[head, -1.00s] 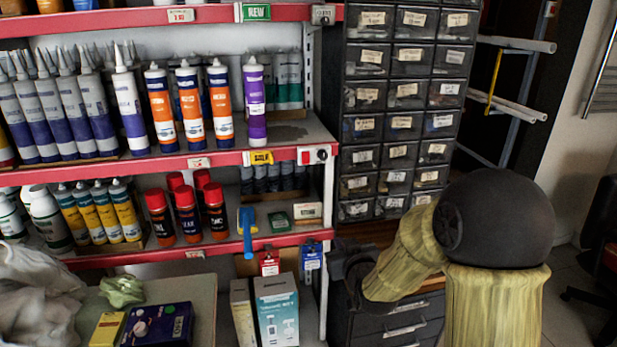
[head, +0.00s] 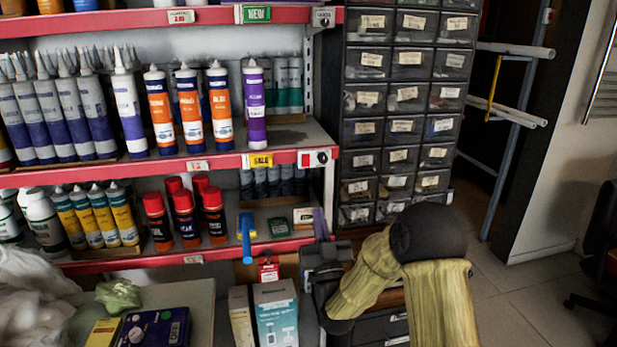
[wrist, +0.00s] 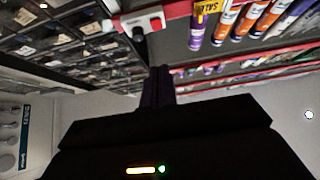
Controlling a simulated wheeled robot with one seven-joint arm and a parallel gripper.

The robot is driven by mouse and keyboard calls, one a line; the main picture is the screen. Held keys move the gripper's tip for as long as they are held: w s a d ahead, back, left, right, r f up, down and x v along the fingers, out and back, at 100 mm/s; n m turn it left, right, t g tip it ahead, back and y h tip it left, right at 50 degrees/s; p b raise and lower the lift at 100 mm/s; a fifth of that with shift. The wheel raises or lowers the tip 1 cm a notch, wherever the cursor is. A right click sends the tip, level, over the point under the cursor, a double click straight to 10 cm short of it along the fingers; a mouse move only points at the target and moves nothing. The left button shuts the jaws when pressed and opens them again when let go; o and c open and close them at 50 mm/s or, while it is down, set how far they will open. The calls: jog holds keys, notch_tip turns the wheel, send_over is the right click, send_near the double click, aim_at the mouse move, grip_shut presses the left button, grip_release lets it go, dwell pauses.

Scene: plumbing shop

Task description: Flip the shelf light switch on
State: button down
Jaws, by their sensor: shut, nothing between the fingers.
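The switch (head: 314,158) is a small white box with a red part and a dark part, on the red front edge of the middle shelf, at its right end. In the wrist view the switch (wrist: 146,23) shows near the top, beyond my fingertips. My gripper (head: 320,222) is below the switch in the head view, beside the shelf's right end, fingers pointing up. In the wrist view my gripper (wrist: 158,72) has its dark fingers together, with nothing held. It appears apart from the switch. Whether the switch is on or off I cannot tell.
A yellow sale tag (head: 260,160) sits left of the switch. A drawer cabinet (head: 400,125) stands to the right. A blue-handled tool (head: 246,236) hangs over the lower shelf edge. Tubes and red-capped cans (head: 185,218) fill the shelves. Cartons (head: 276,312) stand below.

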aim_at(305, 162)
jog(key=shift+w, duration=0.1)
jog(key=x, duration=0.4)
jog(key=f+p+x, duration=0.1)
jog(key=x, duration=0.3)
jog(key=w+p+x, duration=0.1)
jog(key=x, duration=0.3)
jog(key=shift+w+a+f, duration=0.15)
jog(key=shift+a+f, duration=0.05)
jog(key=shift+f, duration=0.15)
jog(key=shift+w+a, duration=0.1)
jog(key=shift+w, duration=0.35)
jog(key=shift+a+f, duration=0.1)
